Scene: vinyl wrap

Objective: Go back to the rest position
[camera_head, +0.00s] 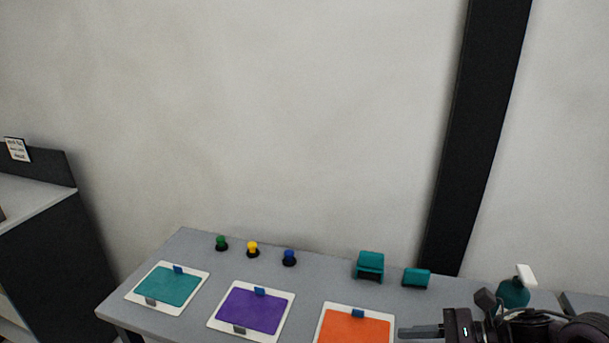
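My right gripper (421,331) comes in from the lower right over the front right of the grey table (205,258). Its fingers point left, beside the right edge of the orange sheet's white board (325,314). They overlap in this view, so I cannot tell whether they are apart, and I see nothing held between them. My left gripper is not in view.
A teal sheet (168,286), purple sheet (250,312) and orange sheet (354,330) lie on white boards. Green (221,242), yellow (252,246) and blue (289,255) knobs stand behind. Two teal blocks (370,262) (416,277) and a teal bottle (513,293) are farther right.

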